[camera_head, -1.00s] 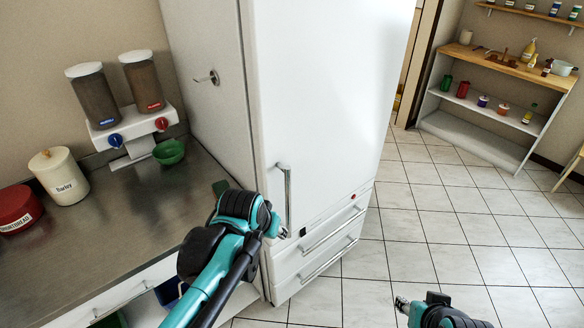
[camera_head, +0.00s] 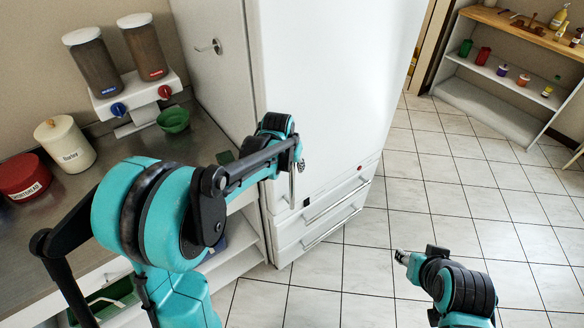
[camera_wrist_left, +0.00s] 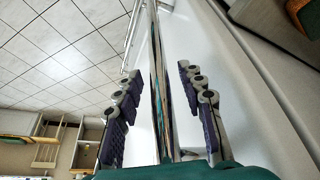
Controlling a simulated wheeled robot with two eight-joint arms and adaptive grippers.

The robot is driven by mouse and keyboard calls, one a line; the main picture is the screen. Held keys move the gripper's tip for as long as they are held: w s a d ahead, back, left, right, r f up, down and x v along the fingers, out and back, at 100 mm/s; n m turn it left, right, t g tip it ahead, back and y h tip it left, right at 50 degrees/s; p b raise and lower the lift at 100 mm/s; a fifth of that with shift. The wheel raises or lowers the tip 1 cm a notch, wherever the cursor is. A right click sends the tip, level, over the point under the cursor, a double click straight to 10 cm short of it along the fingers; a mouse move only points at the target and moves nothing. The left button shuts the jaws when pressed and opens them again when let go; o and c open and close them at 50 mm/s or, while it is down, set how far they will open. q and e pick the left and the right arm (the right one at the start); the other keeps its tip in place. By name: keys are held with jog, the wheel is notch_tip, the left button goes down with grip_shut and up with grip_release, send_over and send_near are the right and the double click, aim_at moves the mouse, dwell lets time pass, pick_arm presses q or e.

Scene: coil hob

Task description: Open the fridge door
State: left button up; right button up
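The tall white fridge (camera_head: 335,85) stands in the middle of the head view, and its upper door is shut. Its vertical metal handle (camera_head: 292,186) is partly hidden behind my left arm. My left gripper (camera_head: 301,166) is at the upper part of the handle. In the left wrist view the handle bar (camera_wrist_left: 158,75) runs between my two spread fingers (camera_wrist_left: 160,112), with a gap on each side. The left gripper is open. My right gripper (camera_head: 402,257) is over the floor, away from the fridge; its fingers are too small to judge.
Two lower drawers (camera_head: 325,222) with bar handles sit beneath the door. The steel counter (camera_head: 115,165) on the left holds dispensers (camera_head: 120,75), a green bowl (camera_head: 173,120) and canisters. Tiled floor (camera_head: 400,190) is free to the right. A shelf (camera_head: 490,95) stands at the back right.

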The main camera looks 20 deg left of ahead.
pick_arm(q)
jog(key=shift+w+f, duration=0.15)
jog(key=shift+f, duration=0.35)
grip_shut()
jog(key=shift+d, duration=0.15)
